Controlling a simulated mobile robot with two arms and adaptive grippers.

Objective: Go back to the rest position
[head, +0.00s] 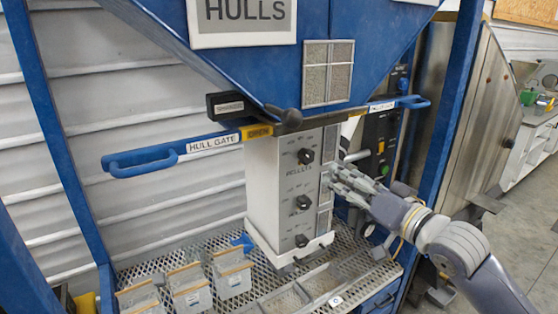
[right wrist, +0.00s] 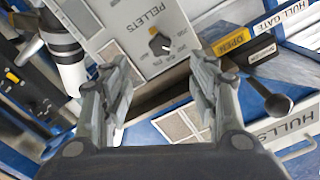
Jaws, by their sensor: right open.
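My right gripper (head: 345,180) is open in the head view, just right of the grey PELLETS panel (head: 290,180) under the blue hopper (head: 270,65). In the right wrist view its two fingers (right wrist: 163,95) are spread apart with nothing between them. The PELLETS panel (right wrist: 130,30) with a black knob (right wrist: 160,42) lies beyond the fingertips there. I cannot tell whether the fingers touch the panel. My left gripper is not in view.
The blue HULL GATE handle (head: 145,162) sticks out left. A perforated shelf (head: 150,265) carries several small containers (head: 190,287). A blue post (head: 450,110) stands at right.

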